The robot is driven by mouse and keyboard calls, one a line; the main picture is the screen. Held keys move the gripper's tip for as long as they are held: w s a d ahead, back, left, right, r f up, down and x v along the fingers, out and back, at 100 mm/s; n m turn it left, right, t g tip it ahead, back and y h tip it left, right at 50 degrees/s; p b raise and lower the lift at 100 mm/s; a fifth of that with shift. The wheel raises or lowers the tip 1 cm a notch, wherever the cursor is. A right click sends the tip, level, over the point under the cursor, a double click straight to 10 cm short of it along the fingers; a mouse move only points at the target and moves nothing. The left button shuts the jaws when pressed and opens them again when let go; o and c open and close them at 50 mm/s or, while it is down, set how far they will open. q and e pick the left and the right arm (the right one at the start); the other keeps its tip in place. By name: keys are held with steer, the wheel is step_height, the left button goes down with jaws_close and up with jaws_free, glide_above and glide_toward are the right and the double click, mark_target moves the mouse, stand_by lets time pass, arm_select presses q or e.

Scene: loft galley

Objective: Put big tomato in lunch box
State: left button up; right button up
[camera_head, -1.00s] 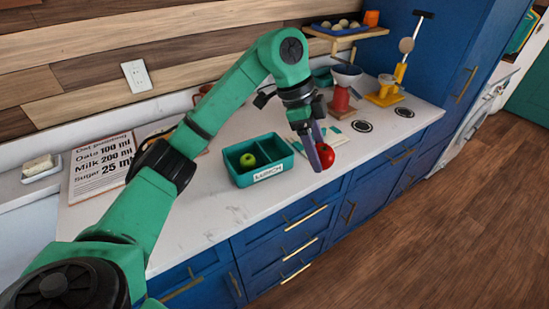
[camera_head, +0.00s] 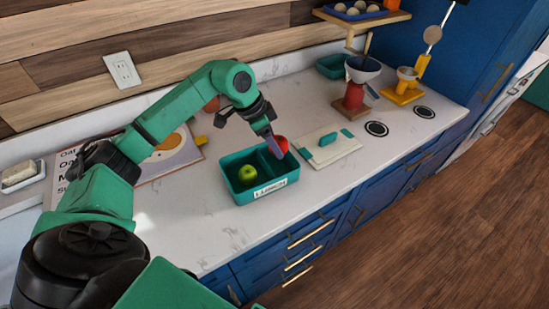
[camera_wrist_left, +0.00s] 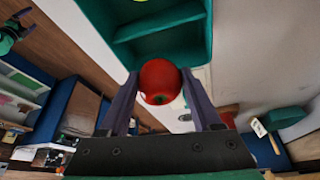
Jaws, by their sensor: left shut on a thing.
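The big red tomato (camera_head: 279,145) is between the fingers of my left gripper (camera_head: 272,142), which is shut on it. The tomato also shows in the left wrist view (camera_wrist_left: 160,82), held between the two fingertips. The teal lunch box (camera_head: 243,197), with a label on its front, stands on the counter and has two compartments. A green apple (camera_head: 247,174) lies in its left compartment. In the head view, the gripper and tomato are over the right compartment's far right side; their exact height cannot be told.
A white board with teal ends, perhaps the lid (camera_head: 328,147), lies right of the box. A red-based scale with a bowl (camera_head: 355,92) and a yellow stand (camera_head: 403,94) are farther right. The counter (camera_head: 200,225) before the box is clear.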

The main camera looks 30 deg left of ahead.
mark_target(279, 167)
arm_select(q)
steer(key=f, duration=0.2)
steer(key=f+p, duration=0.1)
steer(key=f, duration=0.5)
steer(key=shift+w+a, duration=0.15)
steer(key=shift+w, duration=0.25)
steer(key=shift+f, duration=0.2)
steer(key=o, duration=1.1)
arm_select(e)
steer(key=shift+w+a+r, duration=0.3)
steer(key=shift+w+r, duration=0.2)
steer(key=shift+w, duration=0.1)
steer(key=shift+w+a+r, duration=0.3)
steer(key=shift+w+r, duration=0.15)
steer(key=shift+w, duration=0.15)
arm_select(q)
steer(key=shift+a+r, duration=0.15)
steer(key=shift+r, duration=0.2)
steer(key=b+v, duration=0.2)
steer(key=v, duration=0.9)
steer(key=shift+s+r, duration=0.1)
arm_select(e)
steer(key=f, duration=0.2)
steer(key=shift+w+d+f, duration=0.15)
steer(key=shift+d+f, duration=0.1)
steer(key=shift+f, duration=0.1)
